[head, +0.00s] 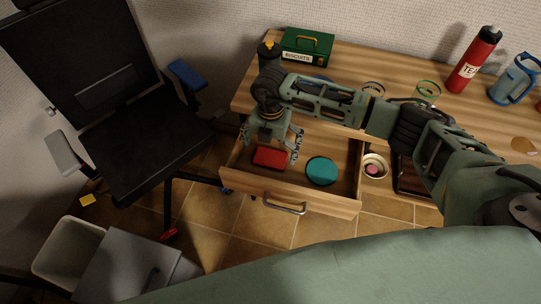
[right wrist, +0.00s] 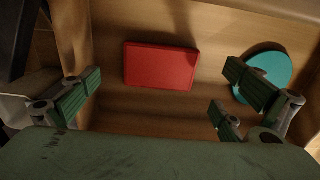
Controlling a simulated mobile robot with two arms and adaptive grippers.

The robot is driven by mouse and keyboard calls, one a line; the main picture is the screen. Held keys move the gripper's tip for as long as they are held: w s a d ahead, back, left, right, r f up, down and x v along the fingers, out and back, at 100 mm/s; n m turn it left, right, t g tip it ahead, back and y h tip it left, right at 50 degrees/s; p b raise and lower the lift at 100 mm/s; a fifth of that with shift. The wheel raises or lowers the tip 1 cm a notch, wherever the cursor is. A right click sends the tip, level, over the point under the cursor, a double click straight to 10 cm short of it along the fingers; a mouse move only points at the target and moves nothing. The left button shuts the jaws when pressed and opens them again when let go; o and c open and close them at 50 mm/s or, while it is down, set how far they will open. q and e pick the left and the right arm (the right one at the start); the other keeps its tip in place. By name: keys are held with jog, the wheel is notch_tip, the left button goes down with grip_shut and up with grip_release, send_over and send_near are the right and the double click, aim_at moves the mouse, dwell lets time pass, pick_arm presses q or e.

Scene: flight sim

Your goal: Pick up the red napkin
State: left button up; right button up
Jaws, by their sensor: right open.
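The red napkin (head: 270,158) looks like a flat red rectangle lying in the open wooden drawer (head: 336,204), on its left side. In the right wrist view the napkin (right wrist: 160,66) lies on the drawer floor, beyond and between my fingers. My right gripper (head: 272,148) is over the left part of the drawer, above the napkin. In the right wrist view its fingers (right wrist: 165,92) are spread wide, with nothing between them. I cannot tell its exact height above the napkin. My left gripper is not in view.
A teal round thing (head: 321,171) lies right of the napkin in the drawer. The drawer front has a metal handle (head: 285,204). A bowl (head: 374,166) stands right of the drawer. A black office chair (head: 120,120) is at the left. Green box, bottles and glasses stand on the desk (head: 380,70).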

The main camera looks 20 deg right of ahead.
aim_at(271, 155)
notch_tip(271, 155, down, 3)
jog(key=shift+w+d+r, duration=0.1)
jog(key=shift+r, duration=0.1)
jog(key=shift+f, duration=0.2)
jog(key=shift+c, duration=0.4)
jog(key=c, duration=0.6)
jog(key=shift+c, duration=1.2)
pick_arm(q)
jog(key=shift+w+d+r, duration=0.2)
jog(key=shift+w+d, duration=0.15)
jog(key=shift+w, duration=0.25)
pick_arm(e)
jog(key=shift+r, duration=0.1)
